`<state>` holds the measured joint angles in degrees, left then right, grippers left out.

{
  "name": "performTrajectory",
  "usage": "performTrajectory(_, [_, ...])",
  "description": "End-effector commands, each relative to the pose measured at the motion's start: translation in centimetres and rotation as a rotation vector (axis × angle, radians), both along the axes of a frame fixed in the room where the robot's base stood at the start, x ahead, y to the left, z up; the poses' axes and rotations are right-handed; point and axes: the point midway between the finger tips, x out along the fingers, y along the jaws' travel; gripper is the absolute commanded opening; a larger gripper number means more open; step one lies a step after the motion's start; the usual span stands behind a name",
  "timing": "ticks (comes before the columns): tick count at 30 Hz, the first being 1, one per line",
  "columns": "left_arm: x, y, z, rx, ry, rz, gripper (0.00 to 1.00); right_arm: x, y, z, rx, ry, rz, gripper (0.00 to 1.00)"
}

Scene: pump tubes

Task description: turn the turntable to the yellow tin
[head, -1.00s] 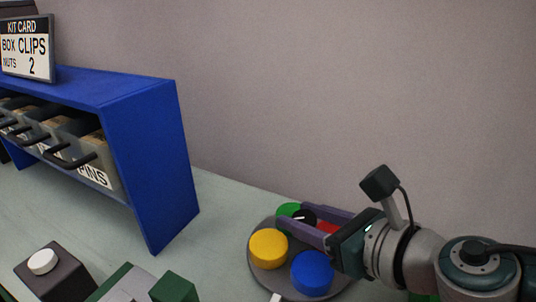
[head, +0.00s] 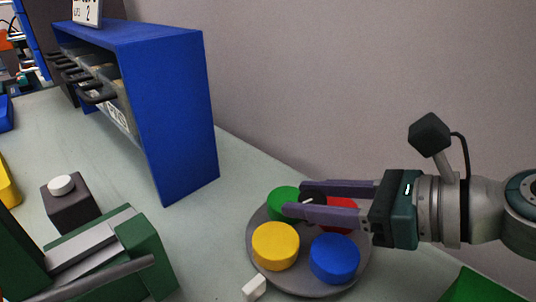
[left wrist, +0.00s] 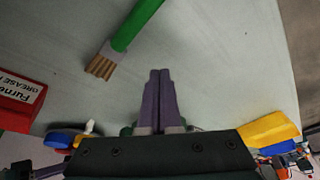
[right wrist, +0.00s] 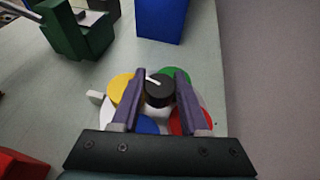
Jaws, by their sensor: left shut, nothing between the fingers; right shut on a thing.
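The round grey turntable (head: 305,286) carries a yellow tin (head: 276,246), a blue tin (head: 334,258), a red tin (head: 343,215) and a green tin (head: 283,203). A black knob (right wrist: 159,92) with a white line stands at its middle. My right gripper (head: 306,203) is shut on the knob, with one finger on each side. A small white block (head: 254,287) sits at the turntable's rim; the yellow tin is the closest tin to it. My left gripper (left wrist: 160,75) is shut and empty above the table in the left wrist view.
A blue shelf (head: 180,110) with clear bins stands behind and left of the turntable. A dark box with a white button (head: 62,184) and a green-and-grey fixture (head: 145,245) stand left. A green-handled brush (left wrist: 120,45) lies near my left gripper.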

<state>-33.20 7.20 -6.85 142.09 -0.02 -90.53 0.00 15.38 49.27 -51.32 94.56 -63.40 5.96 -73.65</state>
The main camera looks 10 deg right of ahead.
Motion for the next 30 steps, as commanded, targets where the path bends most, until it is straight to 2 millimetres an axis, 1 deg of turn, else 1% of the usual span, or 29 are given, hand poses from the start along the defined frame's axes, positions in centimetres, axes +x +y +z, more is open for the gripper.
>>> performTrajectory(2, [0.0, 0.01, -0.23, 0.0, 0.0, 0.0, 0.0, 0.02, -0.03, -0.09, -0.001, -0.001, 0.008, 0.0])
performTrajectory(14, [-0.02, -0.06, -0.21, -0.002, 0.0, 0.001, 0.0, 0.0, 0.0, -0.01, -0.001, -0.001, 0.014, 0.0])
performTrajectory(15, [-0.01, -0.09, -0.21, -0.004, 0.001, 0.002, 0.0, 0.0, 0.0, -0.01, -0.001, -0.001, 0.014, 0.46])
performTrajectory(21, [-0.01, -0.24, -0.21, -0.009, 0.0, 0.005, 0.0, 0.0, 0.0, -0.01, -0.001, -0.001, 0.013, 0.69])
performTrajectory(23, [-0.01, -0.27, -0.21, -0.01, 0.001, 0.006, 0.0, 0.0, 0.0, -0.01, -0.001, -0.001, 0.013, 0.74])
performTrajectory(30, [-0.02, -0.28, -0.2, -0.01, 0.001, 0.006, 0.0, 0.01, -0.02, 0.02, 0.0, 0.0, 0.013, 0.74])
